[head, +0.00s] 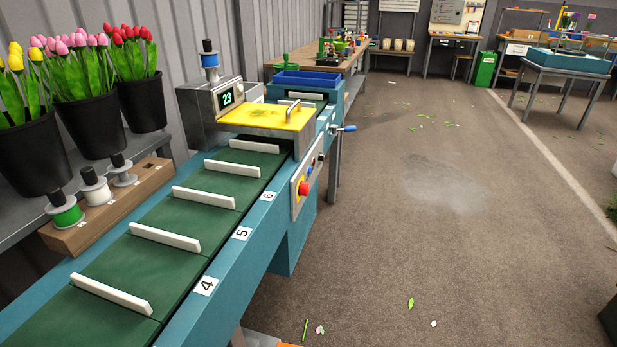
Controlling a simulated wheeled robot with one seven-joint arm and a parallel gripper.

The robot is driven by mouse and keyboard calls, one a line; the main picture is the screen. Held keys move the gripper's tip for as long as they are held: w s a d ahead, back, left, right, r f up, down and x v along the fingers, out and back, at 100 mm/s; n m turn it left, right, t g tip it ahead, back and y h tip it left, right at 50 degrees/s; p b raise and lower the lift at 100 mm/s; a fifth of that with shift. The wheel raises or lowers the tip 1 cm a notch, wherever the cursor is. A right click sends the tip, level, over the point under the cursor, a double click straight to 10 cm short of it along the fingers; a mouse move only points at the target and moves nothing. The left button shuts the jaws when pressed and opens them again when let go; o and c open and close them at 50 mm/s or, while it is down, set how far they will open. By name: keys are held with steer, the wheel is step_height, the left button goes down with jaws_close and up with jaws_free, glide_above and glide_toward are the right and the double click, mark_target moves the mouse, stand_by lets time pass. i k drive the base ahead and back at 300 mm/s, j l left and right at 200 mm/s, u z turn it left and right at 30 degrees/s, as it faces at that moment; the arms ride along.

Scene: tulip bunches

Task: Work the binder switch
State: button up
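The binder (262,118) is a machine with a yellow cover over a green belt with white dividers. A small display on its left reads 23. A grey control panel (307,184) is on its right side. The panel carries a red button (304,188) on a yellow base and a dark control (321,157) above it, too small to tell its position. A blue-handled lever (343,128) sticks out to the right beyond the panel. I cannot tell which control is the switch. My gripper is not in view.
The belt's blue side rail (228,250) runs toward me, marked 4, 5 and 6. Black buckets of tulips (96,118) and a wooden spool holder (110,205) stand on the left. Clear floor (430,190) with scattered leaves lies to the right. Benches stand at the back.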

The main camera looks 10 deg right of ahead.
mark_target(305, 186)
steer(key=i+l+u, duration=0.1)
steer(key=i+l, duration=0.45)
steer(key=i+l+u, duration=0.1)
steer(key=i+l, duration=0.45)
steer(key=l, duration=0.15)
steer(key=i+l+u, duration=0.1)
steer(key=i+l, duration=0.45)
steer(key=l, duration=0.1)
